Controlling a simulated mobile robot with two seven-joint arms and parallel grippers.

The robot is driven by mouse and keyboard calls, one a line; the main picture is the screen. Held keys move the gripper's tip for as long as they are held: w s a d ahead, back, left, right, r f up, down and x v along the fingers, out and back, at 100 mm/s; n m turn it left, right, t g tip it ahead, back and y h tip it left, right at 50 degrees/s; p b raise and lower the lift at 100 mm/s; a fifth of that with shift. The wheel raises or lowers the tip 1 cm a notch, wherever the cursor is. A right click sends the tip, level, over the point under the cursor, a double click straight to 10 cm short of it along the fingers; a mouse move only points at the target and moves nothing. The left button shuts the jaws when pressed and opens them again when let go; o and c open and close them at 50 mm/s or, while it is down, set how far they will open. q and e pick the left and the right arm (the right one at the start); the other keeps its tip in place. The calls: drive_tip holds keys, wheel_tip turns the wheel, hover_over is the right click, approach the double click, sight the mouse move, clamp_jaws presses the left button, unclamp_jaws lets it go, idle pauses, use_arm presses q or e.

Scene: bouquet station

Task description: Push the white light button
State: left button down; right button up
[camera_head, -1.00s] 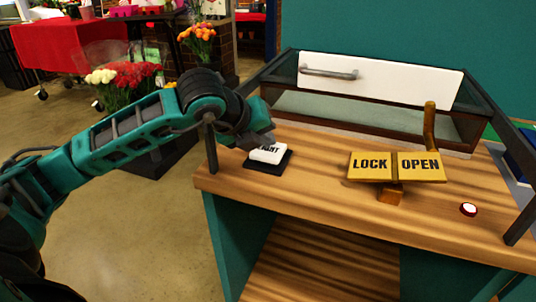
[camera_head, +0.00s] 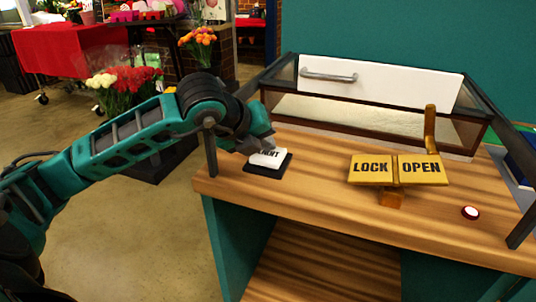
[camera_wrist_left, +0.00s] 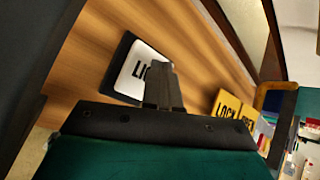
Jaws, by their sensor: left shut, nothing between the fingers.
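The white light button (camera_head: 268,159) sits on a black base (camera_head: 282,167) at the left of the wooden counter. Part of its lettering is covered by my left gripper (camera_head: 265,143), which is shut and empty at the button's back edge. In the left wrist view the button (camera_wrist_left: 136,77) shows beyond the closed fingertips (camera_wrist_left: 161,68), which overlap its right side. I cannot tell whether they touch it. The display case (camera_head: 385,111) behind looks brightly lit inside. My right gripper is not in view.
A yellow LOCK/OPEN sign lever (camera_head: 398,169) stands at the middle right of the wooden counter (camera_head: 330,200). A small red-and-white round button (camera_head: 470,212) is at the right front. A dark post (camera_head: 209,150) stands at the counter's left edge. Flowers (camera_head: 122,85) stand at the back left.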

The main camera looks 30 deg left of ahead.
sight(265, 155)
use_arm(q)
drive_tip(key=shift+r, duration=0.6)
wheel_tip(265, 155, up, 6)
drive_tip(key=p, duration=0.3)
drive_tip(key=shift+p, duration=0.3)
idle(0.3)
